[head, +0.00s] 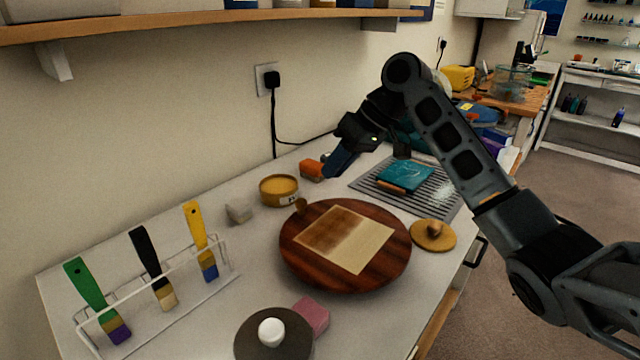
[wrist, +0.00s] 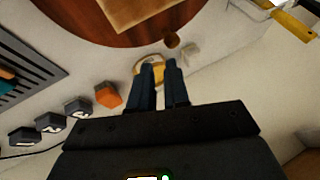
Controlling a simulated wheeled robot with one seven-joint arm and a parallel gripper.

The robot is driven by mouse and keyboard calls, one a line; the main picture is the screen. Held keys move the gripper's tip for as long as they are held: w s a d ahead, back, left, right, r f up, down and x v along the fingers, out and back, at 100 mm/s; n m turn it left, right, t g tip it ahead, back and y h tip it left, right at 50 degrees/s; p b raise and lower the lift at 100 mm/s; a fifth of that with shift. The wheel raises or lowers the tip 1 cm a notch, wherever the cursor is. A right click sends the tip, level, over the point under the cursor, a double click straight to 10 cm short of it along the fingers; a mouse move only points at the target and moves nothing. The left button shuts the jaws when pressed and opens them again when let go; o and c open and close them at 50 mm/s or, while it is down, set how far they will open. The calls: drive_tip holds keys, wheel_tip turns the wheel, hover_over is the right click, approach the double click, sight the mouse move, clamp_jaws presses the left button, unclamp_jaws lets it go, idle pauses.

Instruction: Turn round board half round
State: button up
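The round board (head: 295,262) is a dark red-brown wooden disc lying flat on the white bench. A square panel (head: 362,250), pale with a brown-stained part, lies on it. A small brown knob (head: 301,205) sits at the board's far-left rim, and it also shows in the wrist view (wrist: 171,40). My gripper (head: 331,172) is above the bench behind the board, apart from the knob. In the wrist view its two dark blue fingers (wrist: 162,64) point toward the knob with a narrow gap between them and nothing held.
A yellow tin (head: 279,190), an orange block (head: 312,169) and a pale block (head: 239,211) stand near the knob. A rack (head: 436,196) holding a teal panel is behind right. A wooden lid (head: 433,235), pink block (head: 311,316), dark disc (head: 250,335) and brush stand (head: 185,301) surround the board.

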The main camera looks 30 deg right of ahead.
sight(302, 200)
drive_tip(key=o, duration=0.4)
drive_tip(key=n, duration=0.2)
drive_tip(key=a+n+b, duration=0.1)
drive_tip(key=n, duration=0.1)
drive_tip(key=w+a+n+g+h, duration=0.1)
drive_tip(key=n, duration=0.1)
drive_tip(key=shift+a+r, duration=0.1)
drive_tip(key=shift+r, duration=0.05)
drive_tip(key=shift+o, duration=1.1)
drive_tip(key=n, duration=0.2)
drive_tip(key=a+n+b, duration=0.1)
drive_tip(key=shift+r+g, duration=0.25)
drive_tip(key=shift+g, duration=0.15)
drive_tip(key=shift+n+h, duration=0.4)
drive_tip(key=shift+n, duration=0.3)
drive_tip(key=x, duration=0.7)
drive_tip(key=shift+a+f, duration=0.25)
drive_tip(key=shift+a, duration=0.1)
clamp_jaws()
